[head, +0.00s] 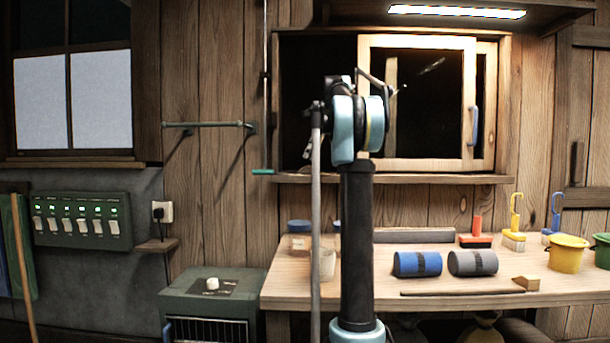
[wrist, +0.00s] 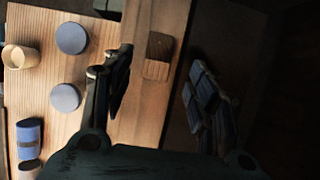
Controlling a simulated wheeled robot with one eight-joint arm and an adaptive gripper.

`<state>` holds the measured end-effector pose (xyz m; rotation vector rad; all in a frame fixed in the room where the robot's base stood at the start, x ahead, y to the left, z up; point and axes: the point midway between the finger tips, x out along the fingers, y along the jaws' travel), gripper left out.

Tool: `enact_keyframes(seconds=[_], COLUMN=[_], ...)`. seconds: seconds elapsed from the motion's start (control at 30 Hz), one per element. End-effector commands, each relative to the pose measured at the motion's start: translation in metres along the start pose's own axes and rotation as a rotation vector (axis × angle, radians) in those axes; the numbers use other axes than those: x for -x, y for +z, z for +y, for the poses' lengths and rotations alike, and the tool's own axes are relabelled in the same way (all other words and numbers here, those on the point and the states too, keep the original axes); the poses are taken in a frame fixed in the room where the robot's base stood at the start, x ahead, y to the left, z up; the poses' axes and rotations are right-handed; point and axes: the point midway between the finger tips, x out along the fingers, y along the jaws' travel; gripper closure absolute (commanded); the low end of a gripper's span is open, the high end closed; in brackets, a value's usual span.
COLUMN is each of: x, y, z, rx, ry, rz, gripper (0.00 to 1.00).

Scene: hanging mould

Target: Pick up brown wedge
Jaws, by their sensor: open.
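A brown block (wrist: 158,55), which looks like the wedge, rests on a pale wooden ledge in the wrist view. It has a dark upper face and a lighter lower face. My gripper (wrist: 156,72) is open, with one finger to the left and one to the right of the block in the picture. I cannot tell its height above the block, and no contact shows. In the head view my gripper is up by the window, and I cannot make out this block there. A small tan wedge-shaped piece (head: 525,282) lies at the workbench's right front.
The window sill (head: 430,179) and sliding frame (head: 468,100) are close to my arm. The workbench (head: 350,290) below holds a blue roll (head: 417,264), a grey roll (head: 473,263), brushes, a thin dark stick (head: 462,292) and a yellow bucket (head: 567,255). Blue-lidded jars (wrist: 72,38) stand left.

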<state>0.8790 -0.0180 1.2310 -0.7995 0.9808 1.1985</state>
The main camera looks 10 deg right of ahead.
Motion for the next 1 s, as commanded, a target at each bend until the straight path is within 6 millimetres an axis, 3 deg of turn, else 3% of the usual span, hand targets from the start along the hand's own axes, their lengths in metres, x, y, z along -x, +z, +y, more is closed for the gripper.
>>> enact_keyframes(seconds=[0.3, 0.63, 0.67, 0.83, 1.0], x=[-0.04, -0.046, -0.046, -0.046, -0.046], y=[0.002, 0.002, 0.002, 0.003, 0.003], z=[0.002, 0.002, 0.002, 0.002, 0.002], rx=[0.001, 0.001, 0.001, 0.001, 0.002], ry=[0.0, 0.0, 0.0, 0.0, 0.0], rz=[0.0, 0.0, 0.0, 0.0, 0.0], gripper=[0.47, 0.47, 0.49, 0.87, 0.89])
